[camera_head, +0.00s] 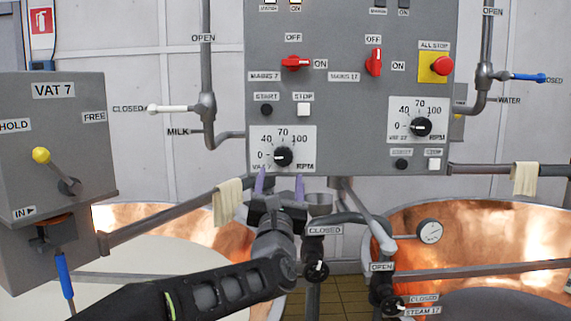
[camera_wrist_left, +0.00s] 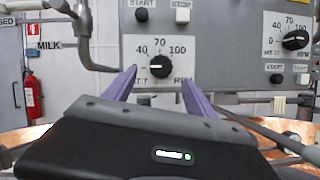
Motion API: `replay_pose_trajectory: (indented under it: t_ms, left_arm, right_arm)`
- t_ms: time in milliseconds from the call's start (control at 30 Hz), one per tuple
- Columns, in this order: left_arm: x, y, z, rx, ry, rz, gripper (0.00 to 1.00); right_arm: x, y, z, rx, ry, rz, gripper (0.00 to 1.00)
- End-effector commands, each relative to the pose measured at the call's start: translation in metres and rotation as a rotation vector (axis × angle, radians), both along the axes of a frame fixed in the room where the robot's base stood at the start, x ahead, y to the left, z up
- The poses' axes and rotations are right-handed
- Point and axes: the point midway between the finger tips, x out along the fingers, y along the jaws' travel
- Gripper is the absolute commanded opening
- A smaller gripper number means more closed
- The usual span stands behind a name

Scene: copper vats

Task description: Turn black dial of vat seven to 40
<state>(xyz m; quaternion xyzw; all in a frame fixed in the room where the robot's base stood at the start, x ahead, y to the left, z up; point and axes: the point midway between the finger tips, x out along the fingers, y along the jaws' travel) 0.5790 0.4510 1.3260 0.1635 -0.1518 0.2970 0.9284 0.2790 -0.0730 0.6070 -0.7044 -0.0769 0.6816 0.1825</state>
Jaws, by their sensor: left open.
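The black dial of vat 7 (camera_head: 283,156) sits on a white scale plate marked 0, 40, 70, 100 and RPM, low on the grey control panel. Its white mark points left, towards 0. The same dial shows in the left wrist view (camera_wrist_left: 160,67), between the finger lines. My left gripper (camera_head: 281,182) is open, its two purple fingers pointing up just below the dial. The fingers look apart from the dial, with nothing between them. In the left wrist view the gripper (camera_wrist_left: 159,82) partly covers the plate's lower edge. My right gripper is not in view.
A second black dial, for vat 17 (camera_head: 421,126), is to the right. A START button (camera_head: 266,109) and white STOP button (camera_head: 304,109) are above. Red mains switches (camera_head: 295,63) are higher. Pipes and a cloth (camera_head: 228,201) are near my left gripper.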

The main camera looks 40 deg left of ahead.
Motion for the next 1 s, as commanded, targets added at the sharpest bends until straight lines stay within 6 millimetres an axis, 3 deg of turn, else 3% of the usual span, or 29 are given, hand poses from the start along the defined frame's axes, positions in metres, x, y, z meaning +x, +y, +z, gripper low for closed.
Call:
replay_pose_trajectory:
  t_ms: [467, 1000]
  left_arm:
    - [0.005, 0.002, 0.002, -0.019, -0.008, -0.012, 0.65]
    - [0.059, 0.036, 0.028, -0.018, -0.007, -0.011, 0.65]
  right_arm:
    - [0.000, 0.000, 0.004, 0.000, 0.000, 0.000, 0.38]
    - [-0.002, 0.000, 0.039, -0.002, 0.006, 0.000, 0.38]
